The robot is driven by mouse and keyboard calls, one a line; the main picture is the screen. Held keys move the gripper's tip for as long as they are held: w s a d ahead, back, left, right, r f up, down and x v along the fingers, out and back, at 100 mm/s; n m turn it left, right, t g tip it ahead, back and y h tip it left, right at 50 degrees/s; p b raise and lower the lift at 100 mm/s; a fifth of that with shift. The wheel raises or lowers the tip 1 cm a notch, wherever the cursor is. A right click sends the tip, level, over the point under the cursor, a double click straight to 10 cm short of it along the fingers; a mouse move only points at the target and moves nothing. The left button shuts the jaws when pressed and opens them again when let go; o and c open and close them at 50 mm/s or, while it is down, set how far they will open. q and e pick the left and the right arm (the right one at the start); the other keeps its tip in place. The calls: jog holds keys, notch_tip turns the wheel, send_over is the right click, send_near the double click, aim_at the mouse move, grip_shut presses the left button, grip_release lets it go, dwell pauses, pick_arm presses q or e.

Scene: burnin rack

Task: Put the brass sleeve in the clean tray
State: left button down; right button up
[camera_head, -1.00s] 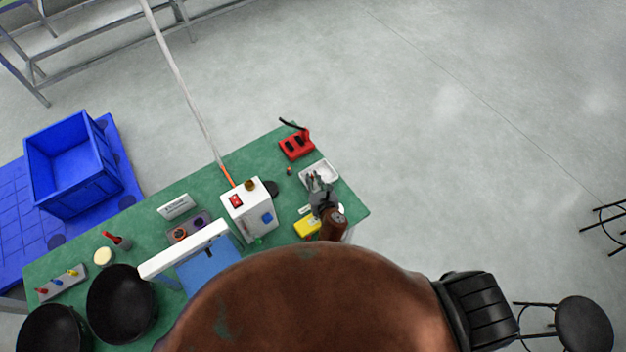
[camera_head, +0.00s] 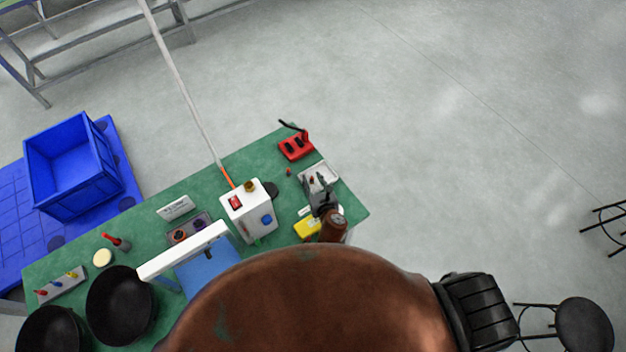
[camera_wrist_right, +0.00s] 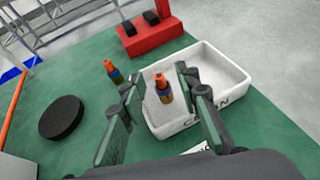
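A small banded piece (camera_wrist_right: 163,90), orange on top with blue and brass-coloured bands, stands in the white clean tray (camera_wrist_right: 222,68) in the right wrist view. It looks like the brass sleeve. My right gripper (camera_wrist_right: 160,88) is open, one finger on each side of the piece with visible gaps. A similar banded piece (camera_wrist_right: 113,73) stands on the green table just left of the tray. In the head view my right gripper (camera_head: 318,181) covers part of the tray (camera_head: 326,169), and the outside piece (camera_head: 289,171) is tiny. My left gripper is not in view.
A red holder (camera_head: 295,147) stands beyond the tray. A black disc (camera_head: 271,190) and a white box with a red switch (camera_head: 260,216) stand left of it. A yellow item (camera_head: 306,228) lies near my right gripper. A blue crate (camera_head: 70,165) is at far left.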

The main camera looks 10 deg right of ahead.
jog(key=p+v, duration=0.1)
jog(key=v, duration=1.1)
